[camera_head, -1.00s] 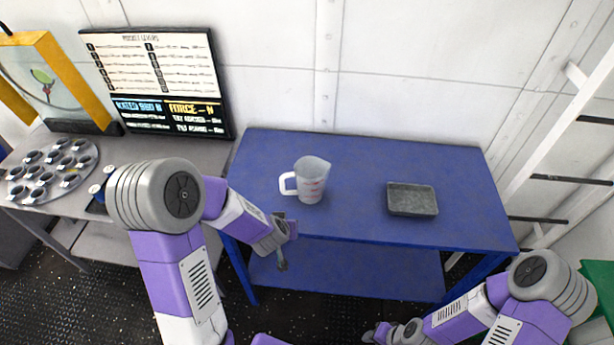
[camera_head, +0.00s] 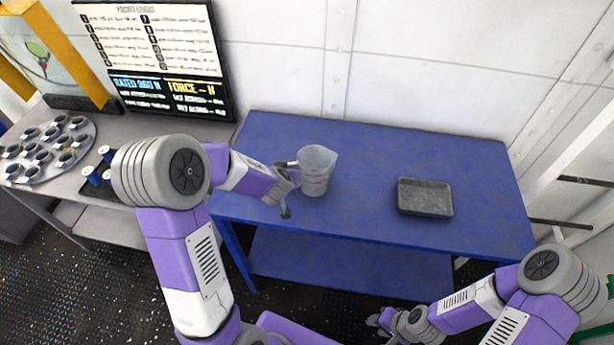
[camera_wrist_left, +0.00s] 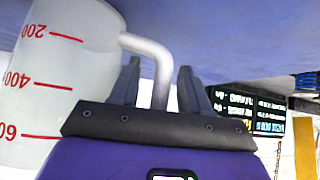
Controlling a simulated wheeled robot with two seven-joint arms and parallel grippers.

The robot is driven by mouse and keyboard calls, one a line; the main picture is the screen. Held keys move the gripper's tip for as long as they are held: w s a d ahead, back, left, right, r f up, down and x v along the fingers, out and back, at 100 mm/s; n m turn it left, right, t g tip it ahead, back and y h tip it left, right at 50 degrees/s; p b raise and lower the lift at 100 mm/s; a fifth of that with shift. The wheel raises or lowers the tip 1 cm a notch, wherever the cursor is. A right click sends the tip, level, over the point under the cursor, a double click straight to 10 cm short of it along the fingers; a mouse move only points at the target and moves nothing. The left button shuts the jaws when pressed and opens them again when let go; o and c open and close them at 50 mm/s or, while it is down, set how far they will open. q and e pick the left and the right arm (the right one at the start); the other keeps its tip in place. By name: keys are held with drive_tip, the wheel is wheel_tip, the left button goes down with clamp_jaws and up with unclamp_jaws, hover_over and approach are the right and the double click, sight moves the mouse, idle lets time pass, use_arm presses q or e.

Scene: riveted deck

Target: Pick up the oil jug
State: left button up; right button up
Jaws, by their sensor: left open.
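The oil jug (camera_head: 317,175) is a translucent measuring jug with red marks and a handle on its left side. It stands upright on the blue table. My left gripper (camera_head: 288,187) is at the jug's handle side. In the left wrist view the jug (camera_wrist_left: 65,65) fills the left, and its white handle (camera_wrist_left: 148,46) runs between the two open fingers of my left gripper (camera_wrist_left: 159,75). Whether a finger touches the handle I cannot tell. My right gripper (camera_head: 380,322) is low in front of the table, away from the jug; its fingers are too small to read.
The blue table (camera_head: 365,160) has a grey metal tray (camera_head: 425,197) right of the jug, with clear top between. On the left, a grey bench holds a round plate of cups (camera_head: 45,150), blue spools (camera_head: 92,176) and a sign board (camera_head: 150,60). A ladder stands at the right.

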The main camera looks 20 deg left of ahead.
use_arm(q)
drive_tip(key=shift+r, duration=0.1)
clamp_jaws()
drive_tip(key=shift+r, duration=0.15)
idle(0.3)
wheel_tip(320, 180, up, 10)
drive_tip(key=p, duration=0.7)
drive_tip(key=shift+f, duration=0.2)
drive_tip(key=c, duration=0.5)
unclamp_jaws()
drive_tip(key=shift+d, duration=0.1)
clamp_jaws()
